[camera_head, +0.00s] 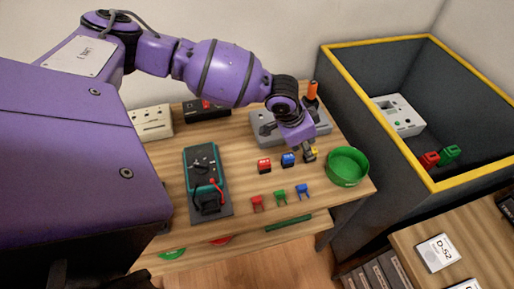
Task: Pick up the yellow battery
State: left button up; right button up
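The yellow battery (314,153) is a small block on the wooden table, at the right end of a row with a red battery (264,166) and a blue battery (288,160). My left gripper (309,150) points down right at the yellow battery and hides part of it. The fingers are small and dark here, so I cannot tell whether they are closed on it or only around it. The battery appears at table level. My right gripper is out of view.
A green bowl (347,168) stands just right of the yellow battery. Red, green and blue clips (280,197) lie in front. A teal meter (207,181) is left, a grey device (264,127) behind. A deep yellow-rimmed crate (398,161) stands right of the table.

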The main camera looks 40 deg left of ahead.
pick_arm(q)
jog(key=x, duration=0.2)
jog(key=w+x, duration=0.1)
jog(key=x, duration=0.1)
jog(key=shift+d+f, duration=0.1)
jog(key=shift+d, duration=0.05)
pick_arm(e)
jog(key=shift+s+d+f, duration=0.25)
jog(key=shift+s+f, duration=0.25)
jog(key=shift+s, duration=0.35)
